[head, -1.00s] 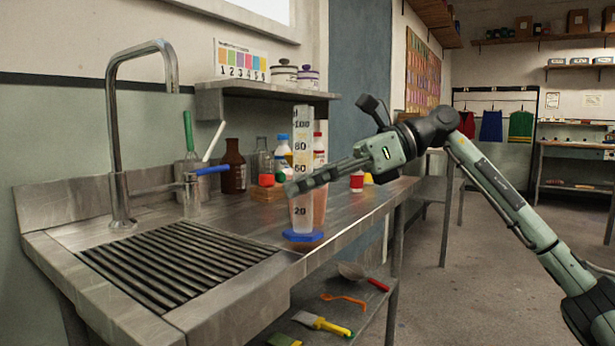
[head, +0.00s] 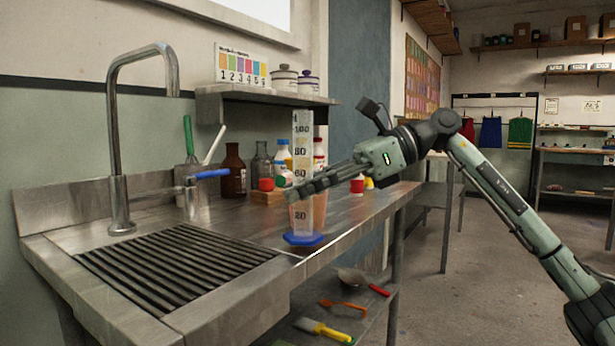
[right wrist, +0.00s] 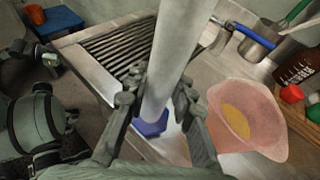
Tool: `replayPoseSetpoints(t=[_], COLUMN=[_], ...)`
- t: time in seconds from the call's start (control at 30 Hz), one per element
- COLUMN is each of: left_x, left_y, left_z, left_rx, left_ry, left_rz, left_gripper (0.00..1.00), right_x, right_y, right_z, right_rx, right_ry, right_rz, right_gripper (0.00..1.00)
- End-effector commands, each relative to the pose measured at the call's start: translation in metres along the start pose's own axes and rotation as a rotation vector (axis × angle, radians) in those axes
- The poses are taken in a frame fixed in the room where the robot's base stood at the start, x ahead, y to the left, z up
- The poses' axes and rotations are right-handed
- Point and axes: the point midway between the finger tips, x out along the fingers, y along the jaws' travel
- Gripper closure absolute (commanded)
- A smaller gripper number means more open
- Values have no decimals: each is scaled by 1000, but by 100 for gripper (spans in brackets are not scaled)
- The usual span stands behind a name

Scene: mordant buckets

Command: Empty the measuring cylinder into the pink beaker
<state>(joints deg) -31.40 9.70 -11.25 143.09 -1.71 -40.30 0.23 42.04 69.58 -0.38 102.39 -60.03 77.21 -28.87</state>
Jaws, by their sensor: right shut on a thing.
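The measuring cylinder (head: 302,130) is tall, clear and graduated, with a blue foot (head: 303,239). It stands upright near the front edge of the metal counter; I cannot tell whether the foot touches the surface. My right gripper (head: 306,188) is shut on its lower half, with a finger on either side in the right wrist view (right wrist: 157,108). The pink beaker (head: 320,212) is close behind the cylinder in the head view, partly hidden. In the right wrist view the beaker (right wrist: 268,118) stands to the right of the cylinder with something yellowish inside.
A sink with a ribbed drain (head: 180,268) and tall tap (head: 118,190) lies to the left. A brown bottle (head: 233,170), a glass flask and other bottles stand behind. A wall shelf (head: 265,97) hangs above. Tools, including a yellow brush (head: 323,330), lie on the lower shelf.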

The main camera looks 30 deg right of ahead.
Motion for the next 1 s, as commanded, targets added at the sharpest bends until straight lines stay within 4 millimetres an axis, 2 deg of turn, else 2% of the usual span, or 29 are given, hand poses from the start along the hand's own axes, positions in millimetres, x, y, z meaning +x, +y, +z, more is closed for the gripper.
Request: replayPoseSetpoints(t=[0.17, 0.53, 1.0], left_x=[-2, -19, -19], left_y=[0, -4, -4], left_z=[-6, -52, -51], left_rx=[0, 0, 0], left_ry=[-1, -1, -2], left_rz=[0, 0, 0], left_gripper=[56, 56, 56], right_x=[-3, -23, -23], right_y=[0, 0, 0], right_z=[6, 55, 56], right_rx=[0, 0, 0], right_ry=[0, 0, 0], right_rz=[0, -1, 0], right_gripper=[100, 100, 100])
